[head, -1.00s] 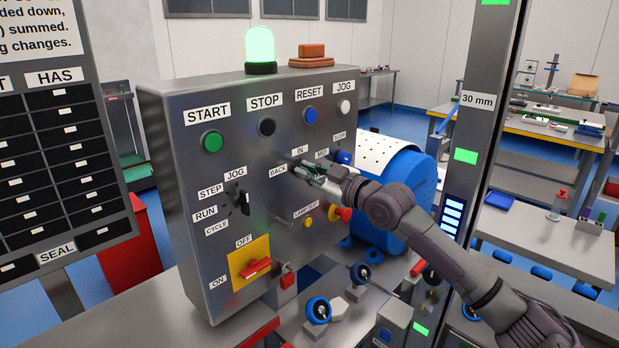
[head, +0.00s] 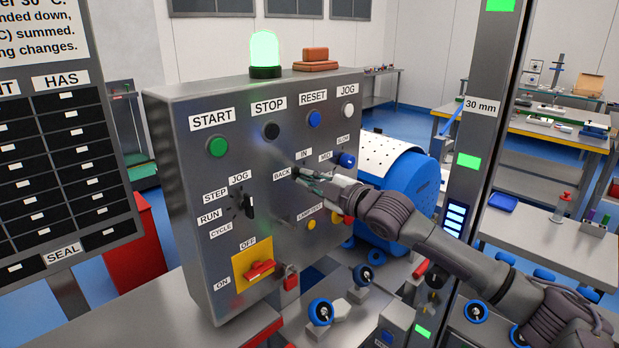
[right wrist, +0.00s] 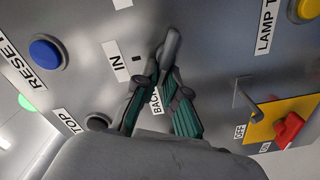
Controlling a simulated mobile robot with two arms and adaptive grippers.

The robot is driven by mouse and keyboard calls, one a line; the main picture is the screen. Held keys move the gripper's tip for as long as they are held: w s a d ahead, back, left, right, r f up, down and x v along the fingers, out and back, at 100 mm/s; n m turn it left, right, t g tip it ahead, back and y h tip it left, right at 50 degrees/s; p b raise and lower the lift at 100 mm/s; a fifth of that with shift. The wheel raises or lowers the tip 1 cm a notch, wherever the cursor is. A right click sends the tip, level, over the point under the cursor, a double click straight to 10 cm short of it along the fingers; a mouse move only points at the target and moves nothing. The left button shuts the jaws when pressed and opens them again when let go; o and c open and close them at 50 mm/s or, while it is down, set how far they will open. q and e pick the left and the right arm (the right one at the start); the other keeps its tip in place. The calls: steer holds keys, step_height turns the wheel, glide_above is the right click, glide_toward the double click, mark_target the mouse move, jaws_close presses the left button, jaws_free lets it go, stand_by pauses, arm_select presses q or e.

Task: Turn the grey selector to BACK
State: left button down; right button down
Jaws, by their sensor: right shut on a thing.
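The grey selector (right wrist: 171,48) shows as a short grey bar in the right wrist view, between the fingertips of my right gripper (right wrist: 163,82). The gripper's teal-padded fingers are shut on it. The BACK label (right wrist: 155,104) is partly hidden between the fingers, and the IN label (right wrist: 117,60) lies beside them. In the head view the right gripper (head: 304,180) is at the panel, just right of the BACK label (head: 282,174) and below the IN label (head: 304,154). It covers most of the selector there, so its exact pointing is hard to tell. My left gripper is out of view.
The grey control panel (head: 190,275) has a black mode selector (head: 249,205) left of the gripper and a blue knob (head: 346,160) to its right. A yellow lamp test button (head: 311,223) is below. A red switch (head: 260,270) sits lower left.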

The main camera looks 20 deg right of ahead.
steer(key=shift+f, duration=0.1)
steer(key=c, duration=1.2)
jaws_free()
steer(key=shift+c, duration=0.2)
steer(key=v, duration=1.2)
